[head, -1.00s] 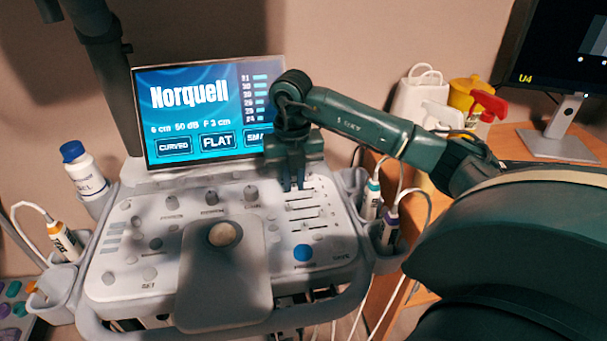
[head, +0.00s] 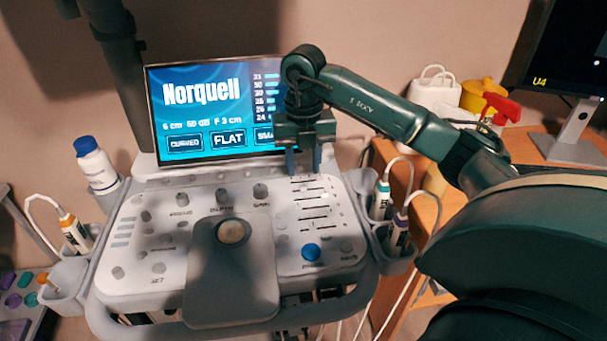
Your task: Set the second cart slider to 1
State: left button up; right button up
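The ultrasound cart's control panel (head: 130,265) fills the lower middle. A stack of short horizontal sliders (head: 315,218) lies at its upper right. Their knobs are too small to read, and the upper ones are close under my fingers. My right gripper (head: 304,172) points down over the top end of the stack, its two blue fingers apart with nothing between them. Its fingertips seem to be just above the panel; contact cannot be told. The screen (head: 205,105) reads Norquell, with a column of numbers and bars at its right, partly hidden by my gripper. My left gripper is out of view.
Knobs (head: 222,196) stand left of the sliders. Probes (head: 397,235) sit in holders at the panel's right edge, another probe (head: 75,232) and a bottle (head: 95,165) at its left. A wooden desk (head: 520,160) with a red-topped spray bottle (head: 497,108) is at the right.

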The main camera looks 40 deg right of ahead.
aim_at(303, 185)
notch_tip(303, 185, up, 9)
jog(key=p, duration=0.2)
dwell(0.6)
